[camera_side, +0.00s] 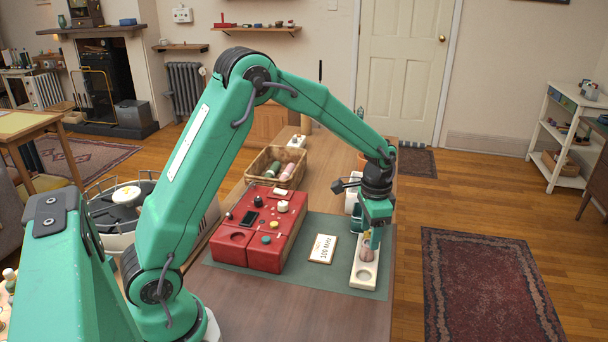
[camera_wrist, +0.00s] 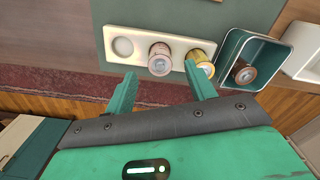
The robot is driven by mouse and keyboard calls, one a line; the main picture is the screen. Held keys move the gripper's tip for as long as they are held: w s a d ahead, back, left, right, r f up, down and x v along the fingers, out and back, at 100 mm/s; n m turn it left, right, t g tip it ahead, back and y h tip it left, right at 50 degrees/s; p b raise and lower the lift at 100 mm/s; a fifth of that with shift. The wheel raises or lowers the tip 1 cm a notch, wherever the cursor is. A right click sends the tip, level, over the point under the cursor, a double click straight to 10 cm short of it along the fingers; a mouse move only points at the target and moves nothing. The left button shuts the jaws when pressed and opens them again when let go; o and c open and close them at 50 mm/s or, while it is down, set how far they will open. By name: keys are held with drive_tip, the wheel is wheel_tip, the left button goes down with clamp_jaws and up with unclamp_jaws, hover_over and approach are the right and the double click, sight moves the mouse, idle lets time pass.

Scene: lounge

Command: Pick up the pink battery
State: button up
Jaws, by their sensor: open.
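The pink battery (camera_wrist: 160,58) stands in the middle well of a cream tray (camera_wrist: 142,35) in the wrist view. In the side view the pink battery (camera_side: 367,254) shows in the tray (camera_side: 364,286), partly hidden by my gripper (camera_side: 373,236). In the wrist view my gripper (camera_wrist: 160,73) is open, its fingertips on either side of the pink battery. The right fingertip lies close to a yellow battery (camera_wrist: 203,58) in the neighbouring well. I cannot tell whether the fingers touch either battery.
The tray's other end well (camera_wrist: 123,46) is empty. A green-lined bin (camera_wrist: 270,51) right of the tray holds a brown battery (camera_wrist: 243,73). In the side view, a red case (camera_side: 262,257) and a labelled card (camera_side: 322,249) lie left of the tray on a grey-green mat (camera_side: 315,276).

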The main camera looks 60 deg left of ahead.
sight(368, 245)
drive_tip(key=shift+f, duration=2.55)
drive_tip(key=c, duration=1.1)
drive_tip(key=shift+r, duration=0.1)
drive_tip(key=shift+r, duration=0.8)
wheel_tip(368, 245, up, 2)
drive_tip(key=shift+r, duration=0.2)
drive_tip(key=s+d+r, duration=0.2)
drive_tip(key=d, duration=0.1)
drive_tip(key=s+d+r, duration=0.1)
drive_tip(key=d+r, duration=0.1)
drive_tip(key=d, duration=0.1)
drive_tip(key=s+d+r, duration=0.2)
drive_tip(key=d+r, duration=0.1)
drive_tip(key=d, duration=0.1)
drive_tip(key=shift+s, duration=0.35)
